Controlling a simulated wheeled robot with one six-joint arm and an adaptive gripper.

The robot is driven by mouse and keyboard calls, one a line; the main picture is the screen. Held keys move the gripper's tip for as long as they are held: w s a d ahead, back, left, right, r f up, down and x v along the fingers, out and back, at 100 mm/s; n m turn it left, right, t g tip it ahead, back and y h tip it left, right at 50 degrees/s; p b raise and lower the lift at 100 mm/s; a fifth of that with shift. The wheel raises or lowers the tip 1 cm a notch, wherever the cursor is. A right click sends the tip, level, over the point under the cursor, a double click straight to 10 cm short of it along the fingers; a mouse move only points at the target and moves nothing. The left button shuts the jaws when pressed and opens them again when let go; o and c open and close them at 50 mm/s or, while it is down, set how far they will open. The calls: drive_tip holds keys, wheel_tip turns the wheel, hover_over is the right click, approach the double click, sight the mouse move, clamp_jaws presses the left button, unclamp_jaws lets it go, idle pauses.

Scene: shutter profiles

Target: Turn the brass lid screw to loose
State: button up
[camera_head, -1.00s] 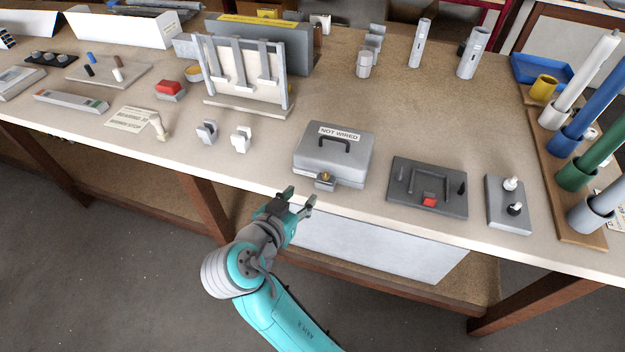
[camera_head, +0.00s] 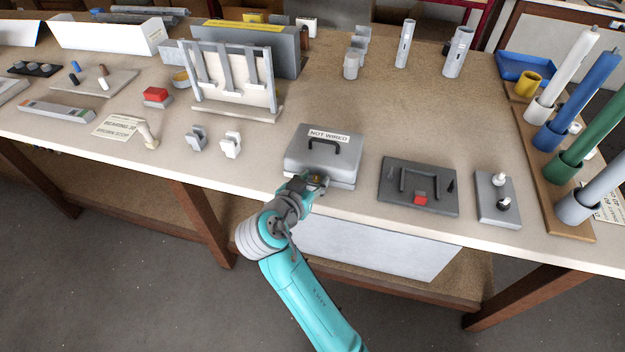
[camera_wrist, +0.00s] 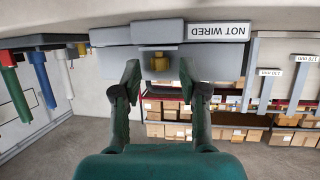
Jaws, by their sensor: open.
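The grey box (camera_head: 322,160) with a "NOT WIRED" label and a dark handle sits near the front edge of the bench. Its brass lid screw (camera_wrist: 160,62) is on a small grey bracket at the front of the box, seen upside down in the wrist view. My gripper (camera_wrist: 160,80) is open, with one finger on each side of the screw and a gap on both sides. In the head view my gripper (camera_head: 312,182) is at the front of the box and hides most of the screw. I cannot tell whether the fingertips reach past the screw.
A dark plate (camera_head: 420,183) with a red block and a grey plate (camera_head: 497,197) with two knobs lie right of the box. Open bench lies behind the box.

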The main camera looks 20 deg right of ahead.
drive_tip(key=shift+d, duration=0.1)
clamp_jaws()
drive_tip(key=shift+d+n+t+y, duration=0.1)
drive_tip(key=shift+n+t+y, duration=0.2)
drive_tip(key=shift+n, duration=0.1)
drive_tip(key=n+y, duration=0.1)
drive_tip(key=n+t+y, duration=0.2)
drive_tip(key=shift+s+d+n+y, duration=0.25)
drive_tip(key=shift+d+n+y, duration=0.05)
drive_tip(key=shift+d, duration=0.05)
drive_tip(key=shift+d+n+t+y, duration=0.2)
drive_tip(key=shift+n+t+y, duration=0.2)
drive_tip(key=shift+n+y, duration=0.8)
drive_tip(key=shift+d+n+t+y, duration=0.15)
drive_tip(key=shift+n+t+y, duration=0.25)
drive_tip(key=shift+n+y, duration=0.75)
drive_tip(key=shift+y, duration=0.45)
unclamp_jaws()
